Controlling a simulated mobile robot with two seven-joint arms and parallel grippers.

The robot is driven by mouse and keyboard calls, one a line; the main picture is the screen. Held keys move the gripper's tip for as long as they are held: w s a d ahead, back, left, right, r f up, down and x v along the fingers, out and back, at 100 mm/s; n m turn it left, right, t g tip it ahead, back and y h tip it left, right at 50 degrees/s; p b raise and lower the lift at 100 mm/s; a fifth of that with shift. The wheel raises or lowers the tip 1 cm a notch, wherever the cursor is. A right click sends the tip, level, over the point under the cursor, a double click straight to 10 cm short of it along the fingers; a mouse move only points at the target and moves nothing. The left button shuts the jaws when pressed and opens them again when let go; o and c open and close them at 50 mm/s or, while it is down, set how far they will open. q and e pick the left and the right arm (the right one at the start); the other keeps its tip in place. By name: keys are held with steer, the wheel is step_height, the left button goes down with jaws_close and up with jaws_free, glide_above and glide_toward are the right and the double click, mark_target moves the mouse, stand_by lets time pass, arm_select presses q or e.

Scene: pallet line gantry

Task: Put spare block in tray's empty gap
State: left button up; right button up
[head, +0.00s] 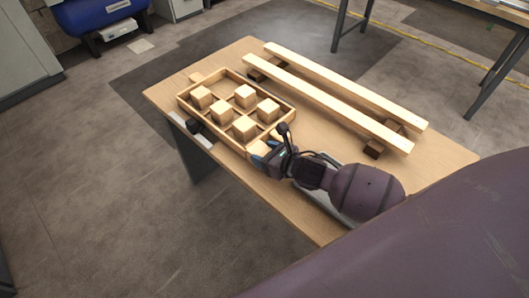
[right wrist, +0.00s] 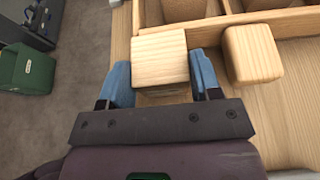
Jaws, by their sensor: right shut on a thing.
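The wooden tray (head: 272,86) lies on the table with several pale wooden blocks, such as this one (head: 245,95), in its compartments. Its far compartment on the right side (head: 214,84) looks empty. My right gripper (head: 264,151), with blue fingertips, is at the tray's near end, just outside the wall. In the right wrist view, my right gripper (right wrist: 161,80) is shut on the spare block (right wrist: 160,58), one finger at each side. The block is beside the tray's outer wall (right wrist: 215,22); I cannot tell if it touches the table. My left gripper is not in view.
Two long wooden beams (head: 340,90) lie on dark supports (head: 374,149) along the table's far right side. A rounded wooden piece (right wrist: 251,54), perhaps a tray handle, is right of my gripper.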

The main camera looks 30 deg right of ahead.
steer(key=shift+r, duration=0.1)
steer(key=o, duration=0.9)
steer(key=shift+o, duration=0.2)
